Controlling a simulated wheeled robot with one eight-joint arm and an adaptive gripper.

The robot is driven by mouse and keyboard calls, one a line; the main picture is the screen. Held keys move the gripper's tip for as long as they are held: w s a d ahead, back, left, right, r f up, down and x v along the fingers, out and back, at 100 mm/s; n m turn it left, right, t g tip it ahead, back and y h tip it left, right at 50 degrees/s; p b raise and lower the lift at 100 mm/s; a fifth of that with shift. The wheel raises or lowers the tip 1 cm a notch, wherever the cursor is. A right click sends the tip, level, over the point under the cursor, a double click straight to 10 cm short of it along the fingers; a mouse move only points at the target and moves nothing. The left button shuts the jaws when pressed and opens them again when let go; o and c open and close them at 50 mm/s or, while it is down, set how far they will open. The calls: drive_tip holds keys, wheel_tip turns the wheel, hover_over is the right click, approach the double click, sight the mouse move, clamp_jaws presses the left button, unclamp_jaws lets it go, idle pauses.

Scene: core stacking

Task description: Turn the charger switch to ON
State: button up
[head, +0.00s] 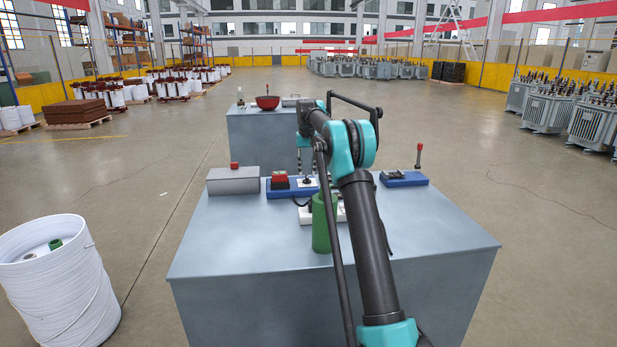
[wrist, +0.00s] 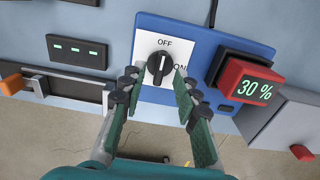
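The charger is a blue panel (wrist: 210,45) with a white switch plate and a red display block (wrist: 245,83) reading 30 %. The black rotary switch (wrist: 160,66) sits on the plate in the wrist view. OFF is printed above it and ON to its right; its ridge looks roughly upright, toward OFF. My gripper (wrist: 156,80) is open, one finger on each side of the knob. I cannot tell whether the fingers touch it. In the head view the charger's blue base (head: 278,193) stands at the back of the near table, with my gripper over its right part.
On the near table (head: 240,235) are a grey box with a red button (head: 233,181), a green cylinder (head: 321,232), a white strip (head: 307,217) and a blue base with a lever (head: 404,179). A second table (head: 255,135) stands behind. The near table's front left is clear.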

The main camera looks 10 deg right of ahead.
drive_tip(key=shift+f, duration=0.95)
clamp_jaws()
